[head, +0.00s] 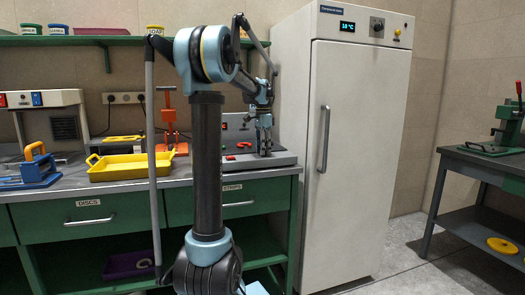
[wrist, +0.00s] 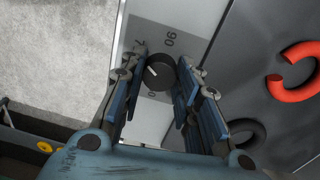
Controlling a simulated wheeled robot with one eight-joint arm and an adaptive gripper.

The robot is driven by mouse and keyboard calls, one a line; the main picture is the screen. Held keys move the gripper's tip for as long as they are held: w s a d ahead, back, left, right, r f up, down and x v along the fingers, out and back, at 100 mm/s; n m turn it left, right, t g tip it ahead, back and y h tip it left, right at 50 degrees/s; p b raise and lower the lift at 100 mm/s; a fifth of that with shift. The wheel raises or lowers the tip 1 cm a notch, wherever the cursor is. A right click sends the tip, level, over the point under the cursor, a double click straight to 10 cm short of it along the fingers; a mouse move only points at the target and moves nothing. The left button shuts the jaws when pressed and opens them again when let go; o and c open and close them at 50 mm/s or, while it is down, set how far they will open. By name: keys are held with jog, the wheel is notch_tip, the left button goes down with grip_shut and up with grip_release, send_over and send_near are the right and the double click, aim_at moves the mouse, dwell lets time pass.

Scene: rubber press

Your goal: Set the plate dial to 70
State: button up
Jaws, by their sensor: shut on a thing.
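The plate dial (wrist: 159,72) is a round black knob with a light pointer mark, on a light panel in the wrist view. The number 90 shows at its upper right. A partly hidden 7 is at its upper left, and a partly hidden figure is below it. The exact reading is unclear. My gripper (wrist: 163,80) has its fingers on both sides of the knob and is shut on it. In the head view my gripper (head: 264,138) is down at the grey machine (head: 285,158) on the bench; the dial cannot be made out there.
A yellow tray (head: 115,172) and a red press (head: 168,125) stand left on the bench. A tall white cabinet (head: 365,130) is close on the right.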

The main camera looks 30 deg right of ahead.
jog(key=o, duration=1.1)
jog(key=shift+r, duration=0.1)
jog(key=shift+w+r, duration=0.2)
jog(key=shift+r, duration=1.75)
jog(key=shift+w+r, duration=0.15)
jog(key=shift+r, duration=1.75)
